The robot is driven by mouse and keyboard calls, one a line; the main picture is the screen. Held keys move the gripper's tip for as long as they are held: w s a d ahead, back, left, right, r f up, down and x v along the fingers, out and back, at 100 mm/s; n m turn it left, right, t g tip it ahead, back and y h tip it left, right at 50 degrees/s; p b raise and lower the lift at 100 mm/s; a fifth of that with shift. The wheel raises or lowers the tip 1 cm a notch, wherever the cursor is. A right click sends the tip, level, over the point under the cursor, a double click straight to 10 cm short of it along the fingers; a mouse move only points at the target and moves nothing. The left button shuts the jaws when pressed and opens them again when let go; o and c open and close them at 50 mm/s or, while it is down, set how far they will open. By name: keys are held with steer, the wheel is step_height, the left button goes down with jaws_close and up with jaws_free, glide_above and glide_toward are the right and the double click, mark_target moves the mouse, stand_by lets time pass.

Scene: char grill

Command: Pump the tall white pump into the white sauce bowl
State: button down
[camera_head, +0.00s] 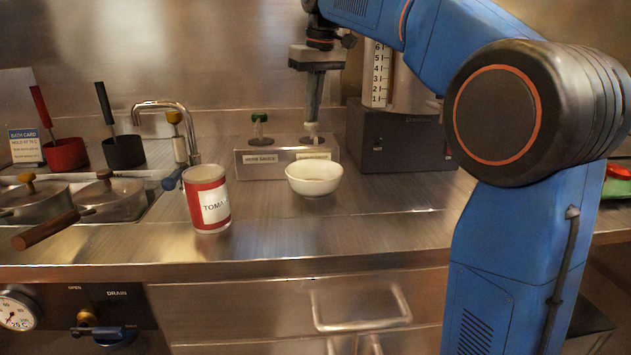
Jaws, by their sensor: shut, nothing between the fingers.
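The white sauce bowl (313,188) stands upright on the steel counter, in front of the right part of a metal pump holder (281,170). A white pump part (311,128) shows at the right of the holder, behind and above the bowl. My gripper (313,119) points straight down over this pump, its fingers shut with nothing between them. The fingertips appear at or just above the pump's top; whether they touch cannot be told. Much of the pump is hidden by the fingers. The inside of the bowl is barely visible.
A shorter green-topped pump (260,130) stands left in the holder, above a "HERB SAUCE" label. A red tomato can (207,199) stands left of the bowl. A dark box (395,139) is close on the right. A faucet (163,106) and lidded pots are left. Counter front is clear.

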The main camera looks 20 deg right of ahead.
steer(key=shift+w+v, duration=0.15)
steer(key=shift+v, duration=0.65)
steer(key=shift+w+v, duration=0.15)
steer(key=shift+v, duration=0.65)
steer(key=shift+a+r, duration=0.1)
steer(key=shift+r, duration=0.05)
steer(key=shift+w+v, duration=0.2)
steer(key=shift+v, duration=0.75)
steer(key=shift+w+v, duration=0.15)
steer(key=shift+v, duration=0.8)
steer(key=shift+w+v, duration=0.2)
steer(key=shift+v, duration=0.75)
steer(key=shift+a+r, duration=0.15)
steer(key=shift+a, duration=0.05)
